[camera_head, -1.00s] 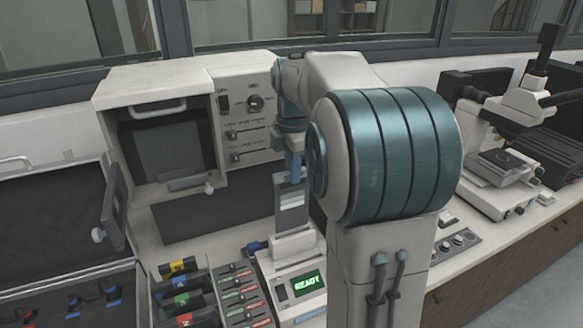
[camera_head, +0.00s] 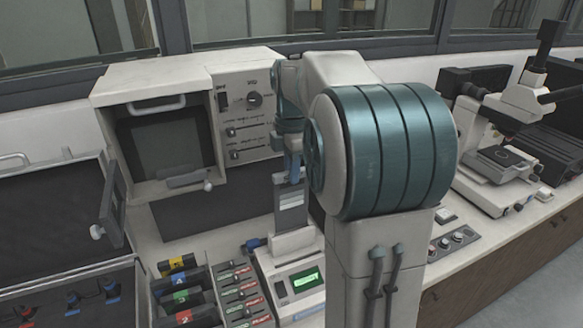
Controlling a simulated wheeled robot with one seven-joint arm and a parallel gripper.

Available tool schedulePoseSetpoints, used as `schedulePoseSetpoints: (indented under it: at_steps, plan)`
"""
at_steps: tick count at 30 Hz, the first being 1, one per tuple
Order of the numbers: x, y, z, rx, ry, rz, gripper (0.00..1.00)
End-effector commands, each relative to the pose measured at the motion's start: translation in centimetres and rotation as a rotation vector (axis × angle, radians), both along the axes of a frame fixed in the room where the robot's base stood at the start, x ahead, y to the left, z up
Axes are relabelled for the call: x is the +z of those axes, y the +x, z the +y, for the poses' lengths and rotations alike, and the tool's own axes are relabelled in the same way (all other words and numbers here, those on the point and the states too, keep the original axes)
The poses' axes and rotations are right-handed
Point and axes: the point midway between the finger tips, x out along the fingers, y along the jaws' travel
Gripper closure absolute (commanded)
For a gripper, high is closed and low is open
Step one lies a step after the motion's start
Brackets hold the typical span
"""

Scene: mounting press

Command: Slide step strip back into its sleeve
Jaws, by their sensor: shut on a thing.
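A grey strip (camera_head: 291,198) stands upright in the camera_head view, its lower end at a white block-like holder (camera_head: 291,243) on the device with the small green display. My gripper (camera_head: 293,172) is shut at the strip's top end, with the fingers pointing down. My large arm joint hides what lies to the right of the strip. I cannot tell which part is the sleeve, or how deep the strip sits.
A press cabinet (camera_head: 165,145) with a dark window stands behind on the left. Numbered coloured cartridges (camera_head: 187,299) and a row of labelled slots (camera_head: 240,290) lie left of the device. A microscope (camera_head: 500,135) stands at the right. An open dark case (camera_head: 60,215) is far left.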

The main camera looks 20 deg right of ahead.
Motion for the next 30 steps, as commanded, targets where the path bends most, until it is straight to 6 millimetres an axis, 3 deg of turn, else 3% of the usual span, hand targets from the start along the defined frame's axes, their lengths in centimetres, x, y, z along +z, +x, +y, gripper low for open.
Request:
schedulePoseSetpoints:
  at_steps: [24,30]
  plan:
    - [-6.1,0.0,0.0,0.0,0.0,0.0,1.0]
    - [-6.7,0.0,0.0,0.0,0.0,-0.001,1.0]
